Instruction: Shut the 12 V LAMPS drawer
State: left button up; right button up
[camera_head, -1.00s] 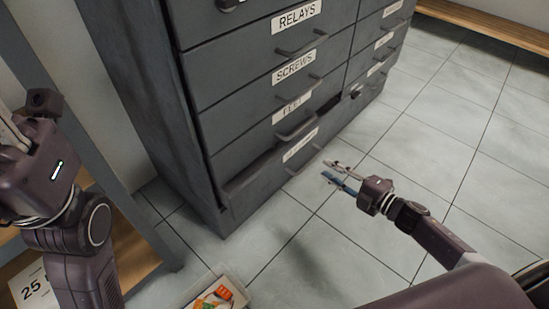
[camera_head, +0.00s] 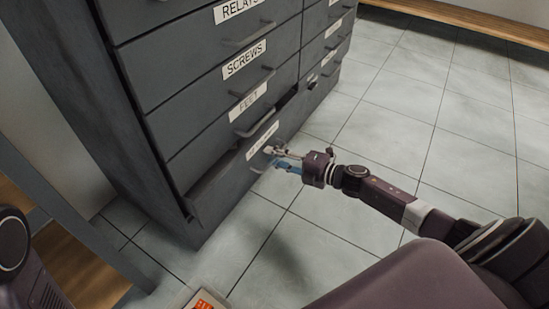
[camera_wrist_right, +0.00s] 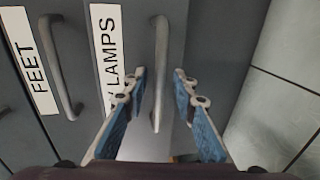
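The 12 V LAMPS drawer (camera_head: 226,191) is the bottom drawer of the dark grey cabinet and stands partly open, with a dark gap above its front. Its white label shows in the head view and, partly hidden by a finger, in the right wrist view (camera_wrist_right: 107,45). My right gripper (camera_head: 272,158) is at the drawer front, by the handle. In the right wrist view its blue-padded fingers (camera_wrist_right: 160,80) are open, with the drawer's bar handle (camera_wrist_right: 161,45) showing between them. Whether they touch it I cannot tell. My left gripper is out of view.
The FEET drawer (camera_head: 215,138) sits directly above, with its own bar handle (camera_head: 253,122). A small box with orange things (camera_head: 205,300) lies on the floor at the bottom edge. A shelf frame (camera_head: 85,245) stands at left. The tiled floor (camera_head: 400,100) at right is clear.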

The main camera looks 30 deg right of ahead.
aim_at(263, 160)
grip_shut()
jog(key=x, duration=0.4)
jog(key=shift+w+a+r, duration=0.15)
jog(key=shift+r, duration=0.25)
jog(key=shift+w, duration=0.1)
grip_release()
jog(key=shift+a, duration=0.1)
